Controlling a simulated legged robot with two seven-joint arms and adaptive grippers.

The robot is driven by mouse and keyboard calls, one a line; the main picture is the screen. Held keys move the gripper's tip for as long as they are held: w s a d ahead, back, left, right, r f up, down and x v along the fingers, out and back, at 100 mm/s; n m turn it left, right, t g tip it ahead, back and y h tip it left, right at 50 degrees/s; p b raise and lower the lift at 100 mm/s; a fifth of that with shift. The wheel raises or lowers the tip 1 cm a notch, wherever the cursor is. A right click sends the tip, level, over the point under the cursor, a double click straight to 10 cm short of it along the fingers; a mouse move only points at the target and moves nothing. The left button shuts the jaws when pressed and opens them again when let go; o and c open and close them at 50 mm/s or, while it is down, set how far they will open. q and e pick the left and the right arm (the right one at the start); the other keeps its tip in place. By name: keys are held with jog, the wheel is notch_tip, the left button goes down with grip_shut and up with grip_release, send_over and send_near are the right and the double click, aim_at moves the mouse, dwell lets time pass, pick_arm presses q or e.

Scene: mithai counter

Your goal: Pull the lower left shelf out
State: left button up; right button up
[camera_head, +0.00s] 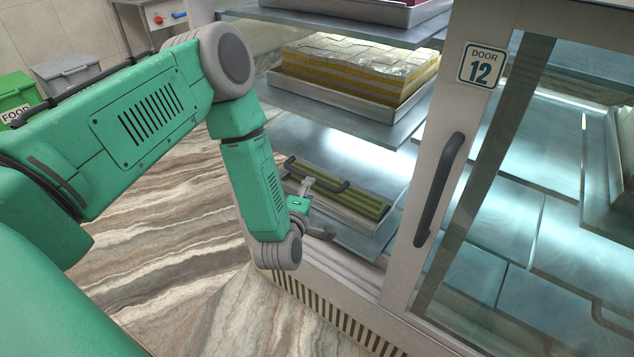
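One finger is up close to the handle and the other points lower, so the gripper looks open. Whether the upper finger touches the handle I cannot tell. The arm hides the shelf's left front part. My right gripper is out of view.
A middle shelf (278,92) with a tray of yellow layered sweets (358,68) hangs above. A white post and door marked 12 (481,66), with a vertical handle (438,190), stand at right. Bins (72,72) stand far left. The striped floor (170,285) is clear.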

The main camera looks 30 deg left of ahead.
aim_at(312, 176)
pick_arm(q)
jog(key=shift+b+x, duration=0.7)
jog(key=shift+x, duration=2.4)
jog(key=shift+a+f, duration=0.1)
jog(key=shift+a, duration=0.15)
jog(key=c, duration=0.7)
jog(key=shift+s+a+f, duration=0.1)
jog(key=shift+a, duration=0.1)
grip_shut()
